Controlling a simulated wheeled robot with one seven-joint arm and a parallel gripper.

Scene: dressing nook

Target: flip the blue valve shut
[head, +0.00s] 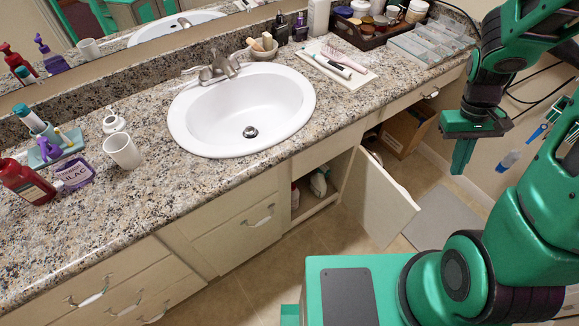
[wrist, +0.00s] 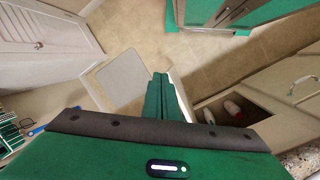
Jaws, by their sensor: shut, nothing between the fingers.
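My gripper (head: 463,158) is shut and empty, pointing down in the open air to the right of the counter. Its closed fingers also show in the wrist view (wrist: 160,85), above the floor. A small bright blue part (head: 536,132), which looks like the blue valve's handle, is by the wall at the right in the head view. It is apart from my gripper, to its right, and partly beside my arm. A small blue piece (wrist: 38,130) also shows at the left edge of the wrist view. How the handle is turned is too small to tell.
The granite counter (head: 150,195) with a white sink (head: 245,105) fills the left and middle. A cabinet door (head: 378,200) stands open below it. A cardboard box (head: 405,128) sits under the counter. A grey mat (head: 445,220) lies on the floor.

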